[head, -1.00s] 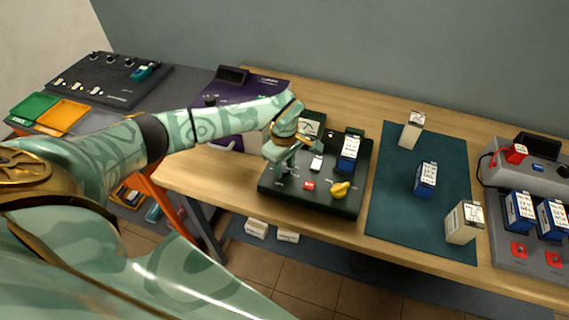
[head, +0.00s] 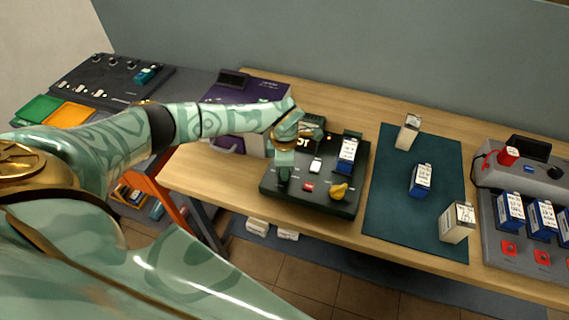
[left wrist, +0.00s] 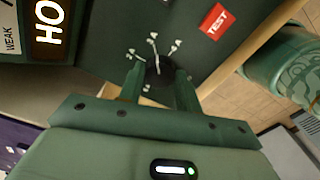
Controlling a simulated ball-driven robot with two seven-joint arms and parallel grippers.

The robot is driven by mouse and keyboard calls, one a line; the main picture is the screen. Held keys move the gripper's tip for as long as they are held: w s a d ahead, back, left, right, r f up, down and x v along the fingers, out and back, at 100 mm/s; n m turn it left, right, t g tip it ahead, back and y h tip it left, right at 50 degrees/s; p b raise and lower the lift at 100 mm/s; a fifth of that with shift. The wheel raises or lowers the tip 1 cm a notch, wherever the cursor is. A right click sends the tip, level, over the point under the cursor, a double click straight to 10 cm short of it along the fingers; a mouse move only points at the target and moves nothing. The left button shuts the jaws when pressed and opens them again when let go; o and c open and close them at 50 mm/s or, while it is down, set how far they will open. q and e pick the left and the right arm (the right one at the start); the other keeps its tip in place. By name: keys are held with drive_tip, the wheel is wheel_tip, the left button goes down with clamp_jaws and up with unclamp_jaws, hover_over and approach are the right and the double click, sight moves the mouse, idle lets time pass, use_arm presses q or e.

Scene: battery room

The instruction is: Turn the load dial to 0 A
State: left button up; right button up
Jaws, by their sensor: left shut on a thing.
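A dark green tester (head: 318,203) stands on the wooden bench, with a blue battery (head: 347,154) standing in it. Its load dial (left wrist: 157,74) is a dark round knob with white tick marks around it. My left gripper (head: 284,178) points down over the tester's front left corner. In the left wrist view its two fingers (left wrist: 160,80) are shut on the dial, one on each side. The dial is hidden behind the gripper in the head view, and the tick labels are too small to read. My right gripper is out of view.
A teal mat (head: 390,210) with several batteries lies to the right. A purple device (head: 262,92) stands behind my left arm.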

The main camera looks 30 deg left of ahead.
use_arm(q)
drive_tip(key=n+p, duration=0.1)
drive_tip(key=n, duration=0.1)
drive_tip(key=n+p, duration=0.1)
drive_tip(key=n, duration=0.1)
drive_tip(key=shift+r+n, duration=0.2)
drive_tip(key=shift+n, duration=0.1)
drive_tip(key=n+p, duration=0.1)
drive_tip(key=n, duration=0.2)
drive_tip(key=shift+n, duration=0.3)
drive_tip(key=n+p, duration=0.2)
drive_tip(key=n, duration=0.1)
drive_tip(key=shift+n, duration=0.3)
drive_tip(key=n+p, duration=0.1)
drive_tip(key=n, duration=0.2)
drive_tip(key=shift+w+n+p, duration=0.1)
drive_tip(key=shift+n+p, duration=0.2)
drive_tip(key=shift+p, duration=0.1)
drive_tip(key=n+p, duration=0.3)
drive_tip(key=n, duration=0.3)
drive_tip(key=n+p, duration=0.1)
drive_tip(key=n, duration=0.2)
drive_tip(key=shift+n, duration=0.4)
drive_tip(key=shift+f+n+p, duration=0.1)
drive_tip(key=shift+n+p, duration=0.4)
drive_tip(key=shift+n, duration=0.7)
drive_tip(key=o, duration=1)
